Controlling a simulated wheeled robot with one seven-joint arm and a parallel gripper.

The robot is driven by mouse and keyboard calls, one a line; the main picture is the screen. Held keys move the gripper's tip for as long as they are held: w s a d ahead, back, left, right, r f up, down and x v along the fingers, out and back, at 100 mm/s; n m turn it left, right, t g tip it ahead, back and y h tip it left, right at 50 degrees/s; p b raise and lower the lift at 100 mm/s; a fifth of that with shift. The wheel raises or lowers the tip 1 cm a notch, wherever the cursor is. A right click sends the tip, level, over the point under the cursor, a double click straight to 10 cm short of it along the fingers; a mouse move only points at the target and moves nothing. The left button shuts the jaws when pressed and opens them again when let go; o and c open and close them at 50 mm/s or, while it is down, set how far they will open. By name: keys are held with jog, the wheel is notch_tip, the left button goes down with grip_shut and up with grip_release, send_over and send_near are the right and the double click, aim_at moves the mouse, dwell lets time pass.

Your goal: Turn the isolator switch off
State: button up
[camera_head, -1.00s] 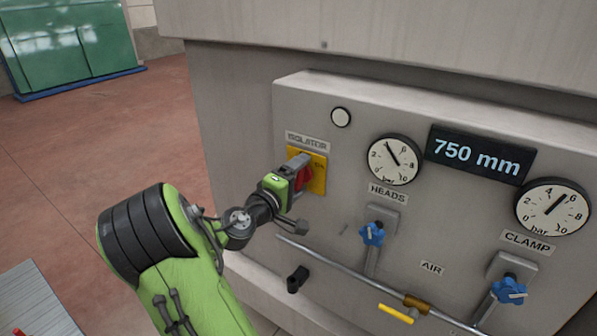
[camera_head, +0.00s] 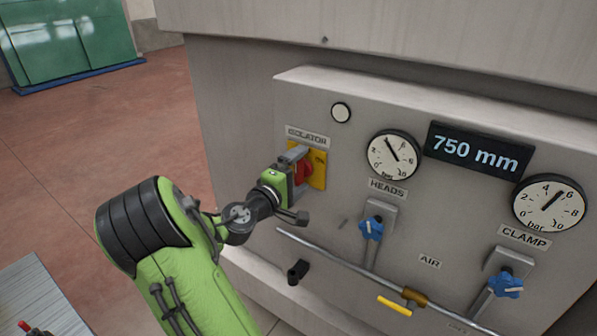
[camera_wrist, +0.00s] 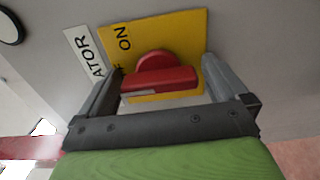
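The isolator switch is a red rotary handle (camera_wrist: 160,76) on a yellow plate (camera_wrist: 183,35), below the "ISOLATOR" label (camera_head: 307,137). The red handle (camera_head: 303,171) and yellow plate (camera_head: 319,170) are partly hidden by my gripper in the head view. My gripper (camera_wrist: 163,85) is open in the wrist view, with one finger on each side of the red handle. A gap shows between the handle and the right finger; the left finger is close to the handle's end, and I cannot tell whether it touches. "ON" is readable on the plate.
To the right on the grey panel are gauges (camera_head: 393,155), blue valve knobs (camera_head: 371,228), and a pipe with a yellow lever (camera_head: 394,306). A black knob (camera_head: 298,271) sits below my gripper. The red floor at left is open.

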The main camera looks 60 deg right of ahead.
jog(key=w+a+b, duration=0.2)
jog(key=a, duration=1.3)
jog(key=shift+w+a, duration=0.2)
jog(key=shift+a, duration=0.1)
